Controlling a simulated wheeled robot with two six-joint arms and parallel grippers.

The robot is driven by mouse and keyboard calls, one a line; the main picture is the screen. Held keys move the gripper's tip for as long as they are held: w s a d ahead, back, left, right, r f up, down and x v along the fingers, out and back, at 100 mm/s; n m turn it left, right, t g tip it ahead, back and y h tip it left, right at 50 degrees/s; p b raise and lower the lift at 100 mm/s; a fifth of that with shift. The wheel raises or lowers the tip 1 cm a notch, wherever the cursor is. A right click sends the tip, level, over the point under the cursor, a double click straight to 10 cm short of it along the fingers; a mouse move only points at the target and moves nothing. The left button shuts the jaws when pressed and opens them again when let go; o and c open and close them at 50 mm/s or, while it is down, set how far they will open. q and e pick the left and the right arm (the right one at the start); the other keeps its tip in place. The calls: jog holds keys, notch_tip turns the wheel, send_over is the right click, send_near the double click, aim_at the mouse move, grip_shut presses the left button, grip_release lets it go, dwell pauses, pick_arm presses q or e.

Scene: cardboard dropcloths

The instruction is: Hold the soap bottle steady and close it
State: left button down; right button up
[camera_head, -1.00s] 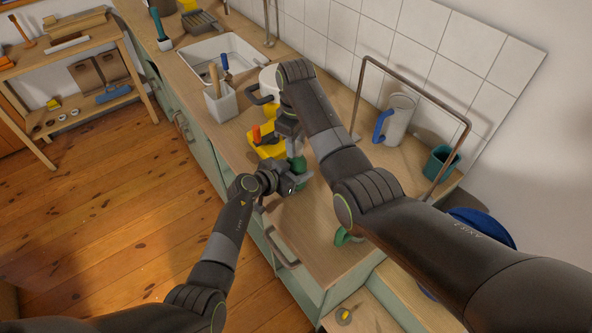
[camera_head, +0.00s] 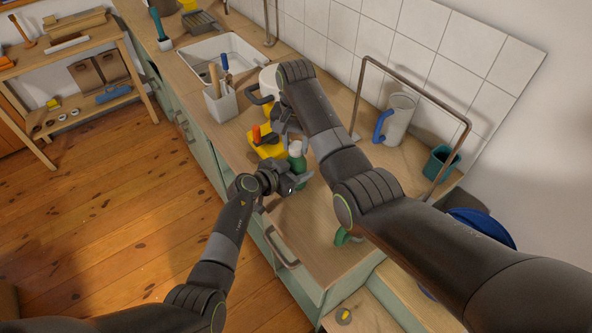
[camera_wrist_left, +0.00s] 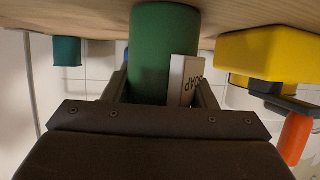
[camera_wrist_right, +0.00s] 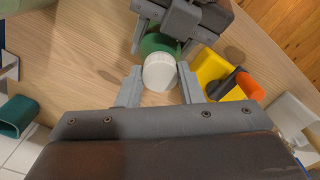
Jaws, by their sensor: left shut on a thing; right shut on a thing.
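The green soap bottle (camera_head: 297,163) stands upright on the wooden counter. My left gripper (camera_head: 298,181) is shut around its body from the front. In the left wrist view the green body (camera_wrist_left: 160,50) shows upside down between the fingers, with a white label (camera_wrist_left: 184,78) reading SOAP. A white ribbed cap (camera_wrist_right: 160,72) sits over the bottle's top in the right wrist view. My right gripper (camera_wrist_right: 162,82) comes from above, with its fingers on either side of the cap, shut on it. The cap's thread and seating are hidden.
A yellow tool with an orange handle (camera_head: 257,133) lies close behind the bottle. A white pot with utensils (camera_head: 220,104), a jug with a blue handle (camera_head: 396,120) and a teal cup (camera_head: 441,161) stand around. The counter to the right of the bottle is clear.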

jog(key=shift+m, duration=0.3)
jog(key=o, duration=1.2)
jog(key=shift+c, duration=0.2)
notch_tip(320, 180, up, 8)
jog(key=shift+f, duration=0.25)
pick_arm(q)
jog(key=c, duration=0.5)
grip_release()
jog(key=shift+a, duration=0.1)
